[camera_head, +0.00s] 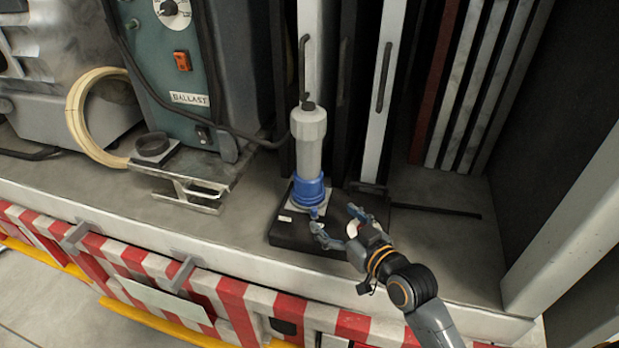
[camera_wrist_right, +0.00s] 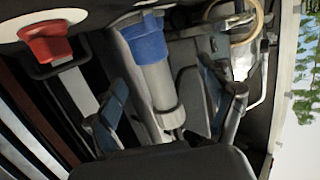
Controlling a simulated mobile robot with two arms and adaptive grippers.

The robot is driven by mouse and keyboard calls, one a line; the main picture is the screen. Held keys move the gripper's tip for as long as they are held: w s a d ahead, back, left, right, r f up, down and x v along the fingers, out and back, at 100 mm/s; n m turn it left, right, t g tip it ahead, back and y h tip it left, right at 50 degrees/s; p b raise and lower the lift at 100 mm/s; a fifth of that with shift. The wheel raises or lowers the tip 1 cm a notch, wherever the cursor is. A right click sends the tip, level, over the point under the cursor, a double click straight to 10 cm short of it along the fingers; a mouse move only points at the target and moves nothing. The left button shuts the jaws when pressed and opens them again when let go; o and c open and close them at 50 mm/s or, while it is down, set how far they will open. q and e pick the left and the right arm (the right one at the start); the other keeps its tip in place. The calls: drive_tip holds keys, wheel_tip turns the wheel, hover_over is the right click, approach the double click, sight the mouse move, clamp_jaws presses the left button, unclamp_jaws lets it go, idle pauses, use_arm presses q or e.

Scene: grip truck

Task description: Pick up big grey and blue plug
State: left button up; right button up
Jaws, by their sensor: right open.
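The big grey and blue plug (camera_head: 309,150) stands upright in the head view, its blue end down on a black base plate (camera_head: 287,230) and its grey body up. In the right wrist view the plug (camera_wrist_right: 157,75) shows lengthwise beyond the open fingers (camera_wrist_right: 168,105). I cannot tell whether a finger touches it. My left gripper is not in view.
A green ballast box (camera_head: 170,75) and a coiled cream hose (camera_head: 82,120) stand to the left. Tall panels with handles (camera_head: 384,75) stand close behind the plug. A red and white striped edge (camera_head: 235,300) runs along the front.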

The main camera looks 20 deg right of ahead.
sight(315, 168)
drive_tip(key=w+r, duration=0.1)
drive_tip(key=w, duration=0.2)
drive_tip(key=w+r+t+p, duration=0.1)
drive_tip(key=w, duration=0.3)
drive_tip(key=w+r+t, duration=0.1)
drive_tip(key=w+r, duration=0.1)
drive_tip(key=w, duration=0.1)
drive_tip(key=shift+w+d+m, duration=0.3)
drive_tip(key=shift+d, duration=0.1)
drive_tip(key=shift+w+a+p, duration=0.1)
drive_tip(key=shift+w+p, duration=0.2)
drive_tip(key=shift+w, duration=0.05)
drive_tip(key=shift+w+a+r+p, duration=0.2)
drive_tip(key=shift+w+p, duration=0.1)
drive_tip(key=shift+w, duration=0.1)
drive_tip(key=x, duration=0.1)
drive_tip(key=p+x, duration=0.1)
drive_tip(key=x, duration=0.1)
drive_tip(key=shift+w+a, duration=0.3)
drive_tip(key=shift+w+a+f, duration=0.1)
drive_tip(key=shift+w, duration=0.35)
drive_tip(key=shift+s, duration=0.1)
